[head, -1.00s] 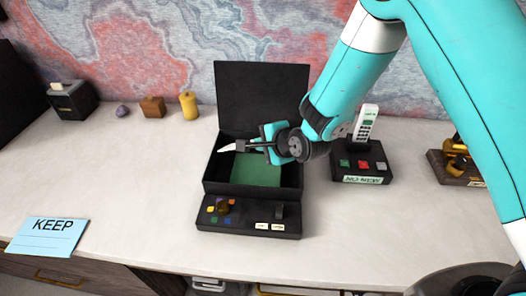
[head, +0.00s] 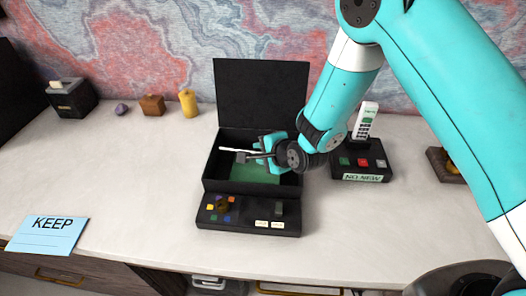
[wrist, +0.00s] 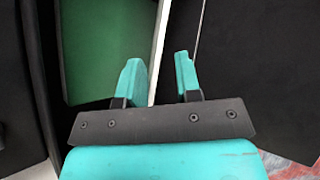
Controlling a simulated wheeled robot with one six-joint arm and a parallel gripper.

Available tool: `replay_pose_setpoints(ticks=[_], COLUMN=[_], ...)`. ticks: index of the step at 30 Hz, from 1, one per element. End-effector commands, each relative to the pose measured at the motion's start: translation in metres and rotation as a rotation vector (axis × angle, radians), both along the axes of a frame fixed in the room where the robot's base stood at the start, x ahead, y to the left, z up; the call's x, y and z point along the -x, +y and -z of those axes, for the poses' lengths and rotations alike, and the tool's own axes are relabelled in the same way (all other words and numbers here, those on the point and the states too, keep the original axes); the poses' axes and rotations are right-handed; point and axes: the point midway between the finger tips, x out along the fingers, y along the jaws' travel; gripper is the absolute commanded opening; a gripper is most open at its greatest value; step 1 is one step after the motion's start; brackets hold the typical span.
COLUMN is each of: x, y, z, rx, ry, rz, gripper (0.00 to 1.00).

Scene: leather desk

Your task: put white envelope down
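The white envelope (head: 236,150) shows in the head view as a thin, nearly edge-on white strip at the left of my gripper, over the open black box. In the wrist view a narrow white strip (wrist: 158,45), apparently its edge, runs between the two teal fingertips. My gripper (wrist: 157,78) has its fingers apart, with a dark gap between the strip and the right finger. The strip lies close to the left finger; I cannot tell if they touch. In the head view my gripper (head: 257,156) is over the box. The envelope's far face is hidden.
The black box (head: 212,170) has a green floor (head: 254,173) and a raised lid (head: 261,95) behind. A control panel (head: 248,215) is in front. A handset stand (head: 360,160) stands right. A blue KEEP card (head: 47,238) lies left, with clear desk between.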

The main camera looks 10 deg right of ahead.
Motion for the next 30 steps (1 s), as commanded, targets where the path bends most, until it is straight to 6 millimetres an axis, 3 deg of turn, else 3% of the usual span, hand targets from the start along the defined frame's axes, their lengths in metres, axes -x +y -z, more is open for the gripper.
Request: replay_pose_setpoints(ticks=[6,21,30], x=[0.000,0.068,0.082], y=[0.000,-0.046,-0.054], z=[-0.009,-0.064,-0.077], rx=[0.000,-0.001,0.004], ry=[0.000,-0.001,-0.001], rz=[0.000,0.002,-0.007], gripper=[0.31,0.31,0.31])
